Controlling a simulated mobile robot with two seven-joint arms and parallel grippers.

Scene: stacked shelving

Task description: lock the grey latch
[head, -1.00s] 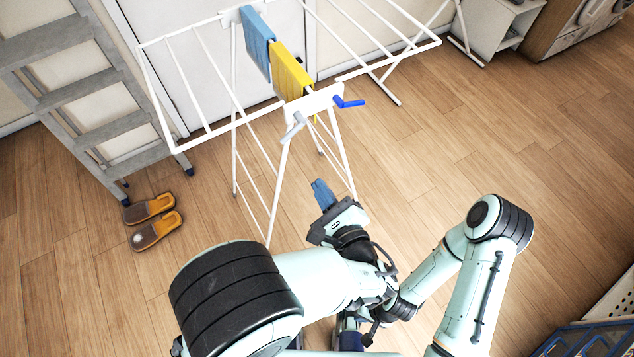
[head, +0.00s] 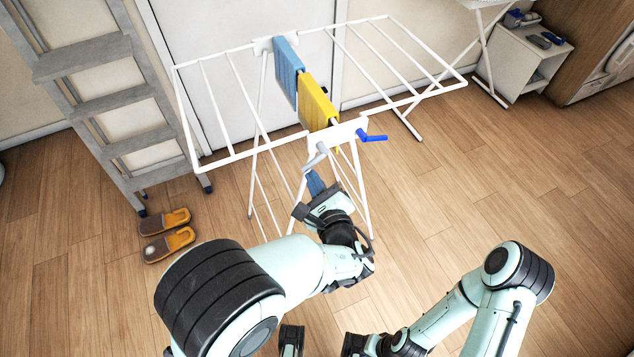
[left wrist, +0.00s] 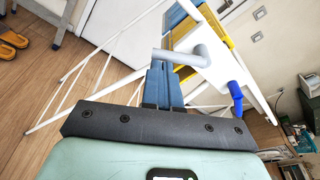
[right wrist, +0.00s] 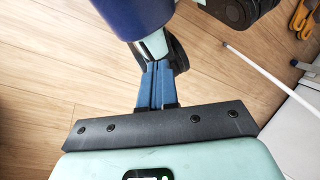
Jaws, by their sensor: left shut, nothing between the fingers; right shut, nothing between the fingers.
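The grey latch (head: 316,157) is a small lever on the left of the white end plate of a drying rack (head: 338,134). In the left wrist view the grey latch (left wrist: 184,55) lies just beyond my fingertips, its bent arm pointing left. A blue latch (head: 372,137) is on the right of the same plate, pointing right; it also shows in the left wrist view (left wrist: 236,98). My left gripper (head: 314,182) is shut and empty, just below the grey latch; I cannot tell whether they touch. My right gripper (right wrist: 158,82) is shut and empty, low over the floor.
A blue cloth (head: 287,70) and a yellow cloth (head: 316,101) hang on the rack. A white side cabinet (head: 530,62) stands at the back right. The floor right of the rack is clear.

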